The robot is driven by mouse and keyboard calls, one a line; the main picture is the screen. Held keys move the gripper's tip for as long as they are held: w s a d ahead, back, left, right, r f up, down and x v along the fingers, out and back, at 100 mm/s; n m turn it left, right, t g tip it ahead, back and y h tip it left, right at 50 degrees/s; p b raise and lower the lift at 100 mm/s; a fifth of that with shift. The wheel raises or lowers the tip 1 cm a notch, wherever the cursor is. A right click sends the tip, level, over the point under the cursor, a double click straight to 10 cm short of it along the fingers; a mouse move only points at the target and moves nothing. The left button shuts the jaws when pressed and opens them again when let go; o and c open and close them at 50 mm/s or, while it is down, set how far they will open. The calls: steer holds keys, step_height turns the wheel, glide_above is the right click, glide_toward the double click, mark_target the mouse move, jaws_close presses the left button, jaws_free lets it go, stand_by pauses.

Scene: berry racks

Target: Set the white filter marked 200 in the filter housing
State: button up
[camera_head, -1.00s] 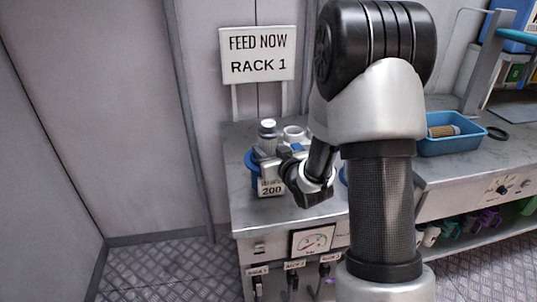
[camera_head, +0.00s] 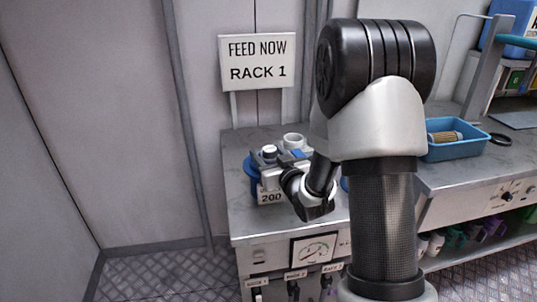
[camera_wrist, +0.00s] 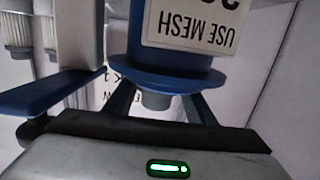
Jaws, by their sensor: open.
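The filter's pale cap (camera_head: 269,150) stands only a little above the housing; in the wrist view a grey stub (camera_wrist: 156,101) sticks out past the flange. The filter's body is hidden. My gripper (camera_head: 275,157) is open at the housing's top, with blue-edged fingers beside the stub.
A white ring-shaped part (camera_head: 293,141) stands just behind the housing. A blue tray (camera_head: 455,151) with a tan filter and a black ring (camera_head: 500,139) lie at right. A FEED NOW RACK 1 sign (camera_head: 258,62) stands behind. A gauge (camera_head: 315,250) is on the bench front.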

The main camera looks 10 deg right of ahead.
steer(key=f, duration=0.2)
steer(key=s+f+g, duration=0.1)
steer(key=f, duration=0.1)
steer(key=f+g, duration=0.1)
steer(key=f, duration=0.1)
steer(key=shift+s+a+f, duration=0.15)
steer(key=shift+s+a, duration=0.25)
steer(key=shift+s+d, duration=0.1)
steer(key=shift+s, duration=0.35)
steer(key=s+d+r+t+p, duration=0.2)
steer(key=s+d+r+p, duration=0.2)
steer(key=s+r+p, duration=0.4)
steer(key=shift+a+p+v, duration=0.6)
steer(key=shift+p+v, duration=2.5)
steer(key=shift+p, duration=2.2)
steer(key=shift+s+f, duration=0.1)
steer(key=shift+f, duration=0.1)
